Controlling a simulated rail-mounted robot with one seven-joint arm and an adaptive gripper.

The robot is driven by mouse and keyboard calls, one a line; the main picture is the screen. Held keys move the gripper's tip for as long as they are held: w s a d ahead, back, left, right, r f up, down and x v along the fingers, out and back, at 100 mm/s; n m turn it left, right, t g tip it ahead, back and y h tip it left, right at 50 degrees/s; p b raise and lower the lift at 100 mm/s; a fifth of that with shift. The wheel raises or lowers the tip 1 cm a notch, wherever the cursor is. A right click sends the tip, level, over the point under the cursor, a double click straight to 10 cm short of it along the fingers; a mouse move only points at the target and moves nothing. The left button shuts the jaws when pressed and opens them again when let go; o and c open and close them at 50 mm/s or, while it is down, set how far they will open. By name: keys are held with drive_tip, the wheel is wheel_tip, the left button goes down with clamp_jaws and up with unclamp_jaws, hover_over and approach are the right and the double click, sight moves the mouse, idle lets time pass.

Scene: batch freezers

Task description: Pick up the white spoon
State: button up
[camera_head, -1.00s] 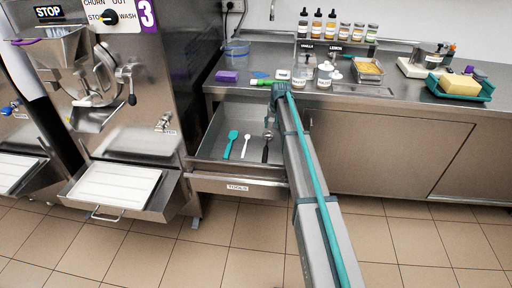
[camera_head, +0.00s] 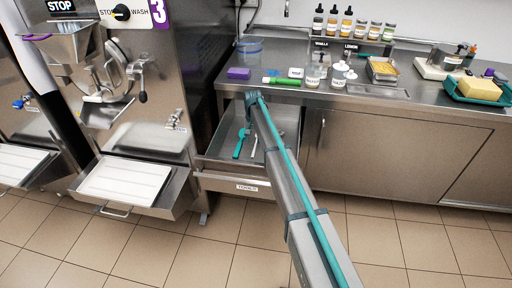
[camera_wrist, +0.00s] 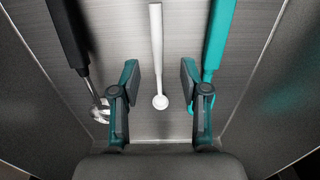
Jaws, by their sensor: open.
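The white spoon (camera_wrist: 157,50) lies on the metal floor of the open tools drawer (camera_head: 216,163). In the wrist view its handle runs up to the top edge and its round bowl is between my open fingers. My gripper (camera_wrist: 158,85) is open and holds nothing, with a clear gap on each side of the spoon. In the head view my arm covers much of the drawer, and only part of the white spoon (camera_head: 254,145) shows.
A teal spatula (camera_wrist: 215,40) lies right of the spoon in the wrist view, close to my right finger. A black-handled metal scoop (camera_wrist: 75,45) lies on the left, near my left finger. The drawer walls stand close on both sides.

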sight(254, 150)
drive_tip(key=shift+d+f+p, duration=0.15)
drive_tip(key=shift+f+p, duration=0.55)
drive_tip(key=shift+f, duration=2.45)
clamp_jaws()
